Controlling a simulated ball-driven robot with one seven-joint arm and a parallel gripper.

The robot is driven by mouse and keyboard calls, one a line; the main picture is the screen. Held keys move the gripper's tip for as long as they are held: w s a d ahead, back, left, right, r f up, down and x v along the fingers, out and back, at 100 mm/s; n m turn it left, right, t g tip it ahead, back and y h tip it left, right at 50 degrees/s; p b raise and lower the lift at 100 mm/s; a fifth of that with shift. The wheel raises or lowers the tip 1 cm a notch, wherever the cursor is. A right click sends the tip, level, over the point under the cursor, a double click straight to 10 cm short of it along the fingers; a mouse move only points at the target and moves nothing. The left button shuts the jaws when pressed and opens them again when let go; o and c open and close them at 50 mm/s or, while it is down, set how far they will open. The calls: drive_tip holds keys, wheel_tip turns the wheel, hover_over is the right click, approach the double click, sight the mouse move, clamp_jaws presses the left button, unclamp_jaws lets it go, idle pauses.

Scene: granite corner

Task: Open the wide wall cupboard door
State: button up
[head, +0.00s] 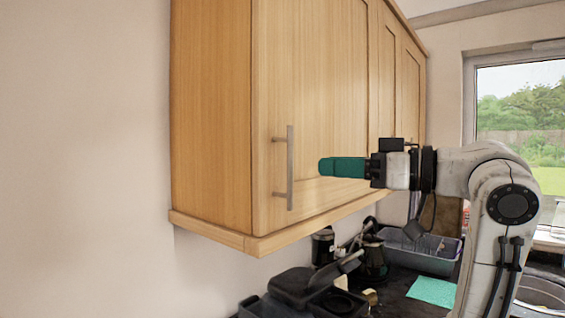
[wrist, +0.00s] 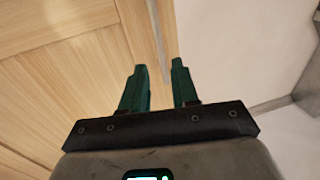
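The wide wall cupboard door (head: 300,90) is light wood and shut, at the left end of the wall cupboards. Its vertical metal bar handle (head: 290,168) stands near the door's left edge. My gripper (head: 322,167) has teal fingers, points left and is just right of the handle in the head view, at about its mid-height. In the wrist view, my gripper (wrist: 160,68) is open, with a clear gap between its fingers. The wood (wrist: 60,80) fills the left there. No contact is visible.
Narrower cupboard doors (head: 412,85) continue to the right. Below, the dark worktop holds a black appliance (head: 305,287), a grey dish tub (head: 422,257) and a teal mat (head: 433,291). A bare wall (head: 85,160) is on the left. A window (head: 520,115) is at the right.

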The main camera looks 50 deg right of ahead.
sight(291, 165)
drive_tip(key=p+x, duration=0.2)
drive_tip(key=x, duration=0.7)
drive_tip(key=shift+s, duration=0.1)
clamp_jaws()
